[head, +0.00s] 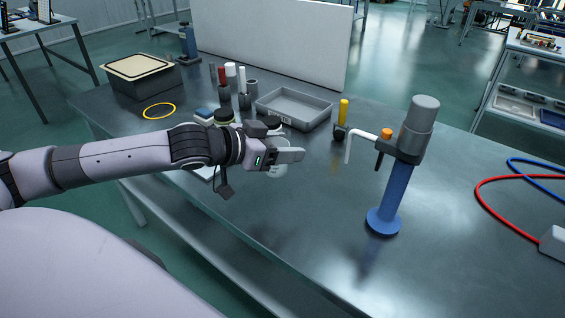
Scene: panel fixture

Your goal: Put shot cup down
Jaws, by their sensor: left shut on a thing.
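My left gripper (289,156) reaches in from the left over the front middle of the table. It is shut on the shot cup (279,172), a small, pale, see-through cup. The cup's lower part shows just below the fingers, and its upper part is hidden behind them. I cannot tell whether its base touches the table or is slightly above it. My right gripper is not in view.
A grey tray (266,119) lies behind the gripper. A blue stand with a grey top (393,195) stands to the right. A yellow ring (159,111) and a lidded box (151,89) are at the left. The table (320,225) is clear in front.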

